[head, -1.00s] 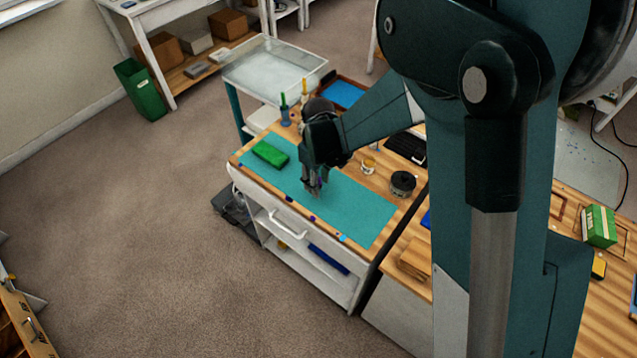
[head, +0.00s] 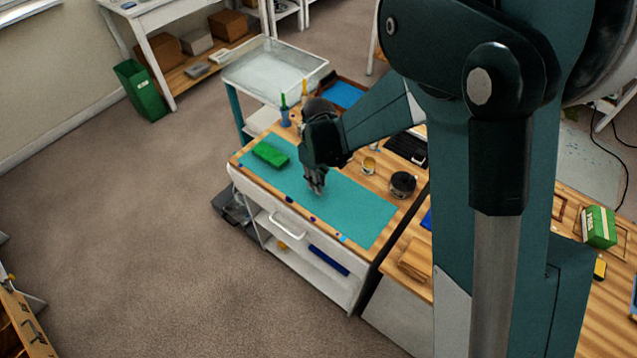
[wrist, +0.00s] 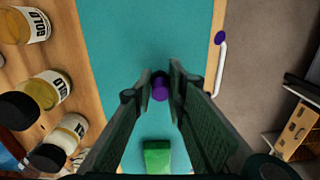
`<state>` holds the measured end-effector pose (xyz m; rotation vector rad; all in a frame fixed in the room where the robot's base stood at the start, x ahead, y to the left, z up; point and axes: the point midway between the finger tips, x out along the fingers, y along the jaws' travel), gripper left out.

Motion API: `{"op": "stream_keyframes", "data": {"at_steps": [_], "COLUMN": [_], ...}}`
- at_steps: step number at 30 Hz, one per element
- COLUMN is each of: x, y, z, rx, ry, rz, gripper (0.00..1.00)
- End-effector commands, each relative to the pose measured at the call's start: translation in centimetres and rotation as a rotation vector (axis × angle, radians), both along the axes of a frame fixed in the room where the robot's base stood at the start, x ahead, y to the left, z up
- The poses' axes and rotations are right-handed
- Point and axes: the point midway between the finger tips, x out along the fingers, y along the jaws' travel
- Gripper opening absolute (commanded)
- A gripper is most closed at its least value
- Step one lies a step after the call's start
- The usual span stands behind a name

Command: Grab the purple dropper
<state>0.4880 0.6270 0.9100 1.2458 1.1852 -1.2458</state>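The purple dropper (wrist: 160,91), with a dark end, shows small between my fingertips in the wrist view. It stands out against the teal mat (wrist: 115,40). My gripper (wrist: 164,82) has its fingertips drawn close together on either side of it, and they appear to touch it. In the head view my gripper (head: 317,188) points down over the middle of the teal mat (head: 357,207). The dropper is too small or hidden to make out there.
A green block (head: 270,153) lies on the mat beside my gripper. A black tin (head: 403,184) and a small jar (head: 369,165) stand behind the mat. Gold-labelled jars (wrist: 45,90) line the left of the wrist view. A white handle (wrist: 220,68) runs along the bench front.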

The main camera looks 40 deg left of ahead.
Motion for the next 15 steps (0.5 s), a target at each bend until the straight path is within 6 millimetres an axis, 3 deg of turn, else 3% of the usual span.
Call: {"op": "stream_keyframes", "data": {"at_steps": [8, 15], "x": [0.0, 0.0], "y": [0.0, 0.0], "z": [2.0, 5.0], "rx": [0.0, 0.0], "ry": [0.0, 0.0], "rz": [0.0, 0.0], "gripper": [0.1, 0.1]}}
